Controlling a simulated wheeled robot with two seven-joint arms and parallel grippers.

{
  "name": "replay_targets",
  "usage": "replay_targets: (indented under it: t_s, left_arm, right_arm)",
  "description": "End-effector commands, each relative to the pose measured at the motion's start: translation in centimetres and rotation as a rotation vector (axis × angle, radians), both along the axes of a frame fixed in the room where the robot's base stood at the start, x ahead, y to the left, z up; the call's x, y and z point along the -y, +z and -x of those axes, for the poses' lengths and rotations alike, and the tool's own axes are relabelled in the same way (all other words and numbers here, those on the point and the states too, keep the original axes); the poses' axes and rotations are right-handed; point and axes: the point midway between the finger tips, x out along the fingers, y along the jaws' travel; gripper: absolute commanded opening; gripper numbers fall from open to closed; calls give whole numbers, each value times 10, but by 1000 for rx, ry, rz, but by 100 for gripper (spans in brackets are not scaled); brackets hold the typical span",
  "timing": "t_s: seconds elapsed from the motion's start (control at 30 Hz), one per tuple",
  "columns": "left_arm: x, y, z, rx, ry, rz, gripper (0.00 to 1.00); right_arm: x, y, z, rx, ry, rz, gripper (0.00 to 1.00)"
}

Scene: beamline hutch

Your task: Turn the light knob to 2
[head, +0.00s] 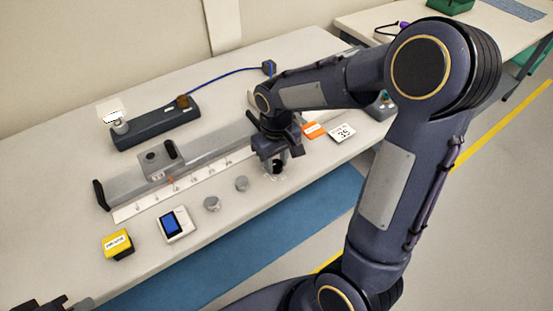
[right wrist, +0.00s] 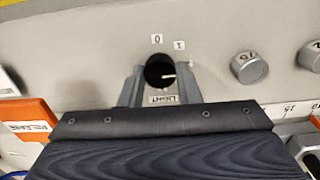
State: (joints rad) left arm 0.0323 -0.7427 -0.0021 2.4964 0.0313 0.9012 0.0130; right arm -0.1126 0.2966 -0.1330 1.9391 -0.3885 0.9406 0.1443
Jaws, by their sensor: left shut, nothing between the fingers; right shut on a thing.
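The light knob (right wrist: 158,68) is black with a white pointer line, on a pale panel above a small LIGHT label (right wrist: 161,99). In the right wrist view the pointer points right, below the printed 1; the 0 is further left. No 2 is readable; a finger covers part of that side. My right gripper (right wrist: 162,88) has its fingers on both sides of the knob, shut on it. In the head view the right gripper (head: 276,163) is at the table's front part and largely hides the knob. Part of my left gripper (head: 42,303) shows at the bottom left corner, shut and empty.
Two silver knobs (head: 241,183) (head: 212,203) sit to the left of my right gripper. Further left are a device with a blue screen (head: 174,224) and a yellow box (head: 117,244). A grey rail (head: 130,188) with a scale lies behind. Orange and white cards (head: 342,132) lie right.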

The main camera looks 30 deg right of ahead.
Motion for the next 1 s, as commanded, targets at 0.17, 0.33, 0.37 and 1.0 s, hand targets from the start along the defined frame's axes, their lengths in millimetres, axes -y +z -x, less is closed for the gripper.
replay_targets:
  t_s: [0.17, 0.33, 0.37, 1.0]
  left_arm:
    - [0, 0, 0, 0, 0, 0, 0]
    - [0, 0, 0, 0, 0, 0, 0]
    - [0, 0, 0, 0, 0, 0, 0]
    - [0, 9, 0, 0, 0, 0, 0]
  right_arm:
    - [0, 0, -1, 2, 1, 0, 37]
    - [0, 0, 0, 1, 1, 0, 52]
    - [0, 0, 0, 1, 1, 0, 52]
    - [0, 65, -1, 5, 0, 0, 52]
